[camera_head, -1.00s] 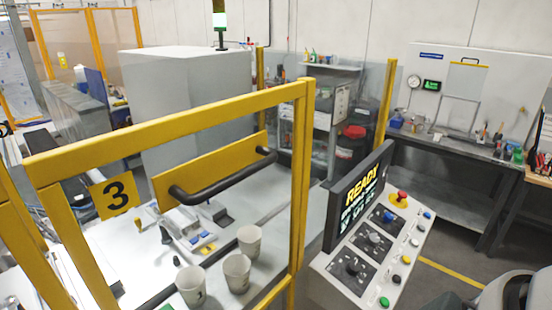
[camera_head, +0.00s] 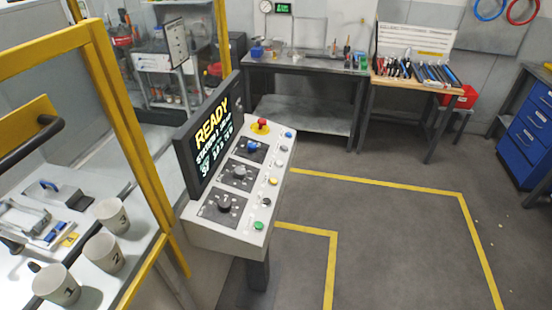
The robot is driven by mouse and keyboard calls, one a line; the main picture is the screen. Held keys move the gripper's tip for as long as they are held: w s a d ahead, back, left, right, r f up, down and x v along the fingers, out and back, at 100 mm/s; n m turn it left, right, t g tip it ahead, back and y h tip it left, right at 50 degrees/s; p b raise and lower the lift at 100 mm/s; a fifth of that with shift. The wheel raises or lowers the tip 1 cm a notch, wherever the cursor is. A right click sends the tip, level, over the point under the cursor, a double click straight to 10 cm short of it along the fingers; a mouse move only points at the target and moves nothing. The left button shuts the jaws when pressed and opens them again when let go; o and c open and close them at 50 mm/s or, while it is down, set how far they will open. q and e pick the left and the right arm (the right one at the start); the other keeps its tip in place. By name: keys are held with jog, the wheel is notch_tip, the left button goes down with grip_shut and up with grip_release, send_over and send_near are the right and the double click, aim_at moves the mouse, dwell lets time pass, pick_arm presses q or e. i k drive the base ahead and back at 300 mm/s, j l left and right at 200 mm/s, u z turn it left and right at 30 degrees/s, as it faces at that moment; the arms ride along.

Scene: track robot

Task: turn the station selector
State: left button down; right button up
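A control console (camera_head: 245,238) on a dark post stands left of the picture's middle. Its sloped grey face carries three rotary knobs on dark plates: a blue one (camera_head: 253,146) at the far end, a grey one (camera_head: 240,172) in the middle and a black one (camera_head: 224,204) nearest. Their labels are too small to read, so I cannot tell which is the station selector. A screen (camera_head: 212,135) on the console's left side reads READY, with smaller lines below. Neither of my grippers is in view, and nothing touches the console.
A red mushroom button (camera_head: 262,124) and several small buttons, including a green one (camera_head: 258,226), share the console face. A yellow-framed guard (camera_head: 120,120) stands to the left, with numbered cups (camera_head: 104,252) behind it. Marked floor (camera_head: 390,235) to the right is clear.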

aim_at(223, 205)
jog(key=i+l+u, duration=0.1)
jog(key=u, duration=0.3)
jog(key=i+l+u, duration=0.15)
jog(key=u, duration=0.3)
jog(key=i+l+u, duration=0.15)
jog(key=u, duration=0.25)
jog(key=i+l+u, duration=0.1)
jog(key=l+u, duration=0.3)
jog(key=j, duration=0.15)
